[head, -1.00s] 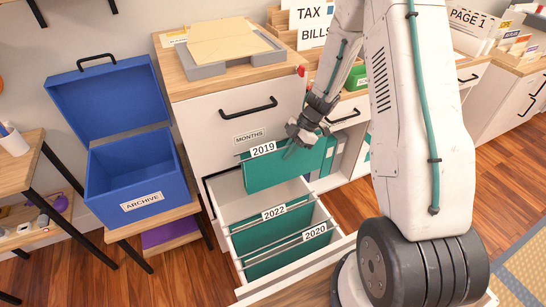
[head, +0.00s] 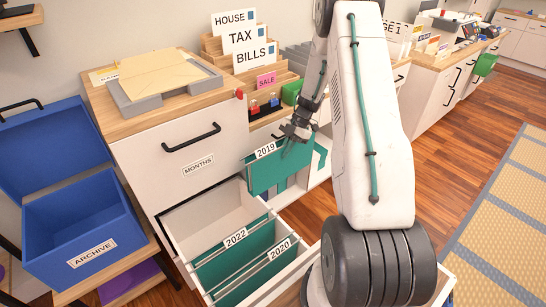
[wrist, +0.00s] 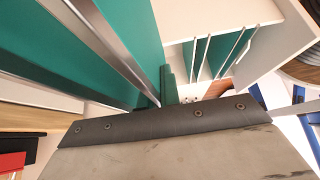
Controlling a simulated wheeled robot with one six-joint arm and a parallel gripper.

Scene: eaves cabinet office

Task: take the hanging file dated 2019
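The green hanging file labelled 2019 (head: 262,176) is up out of the open drawer, near its far right end. My gripper (head: 290,141) is at the top edge of this file and appears shut on its rail; the fingertips are small and partly hidden. In the wrist view the file's green sheets and metal rail (wrist: 115,50) run down to my gripper. The files labelled 2022 (head: 235,258) and 2020 (head: 270,270) hang in the open drawer (head: 182,232).
An open blue archive box (head: 75,222) stands on a low stand at the left. Above the open drawer is a closed drawer labelled months (head: 170,160). The cabinet top (head: 112,110) holds a grey tray (head: 170,98) with a folder. Wooden floor (head: 465,130) is free at the right.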

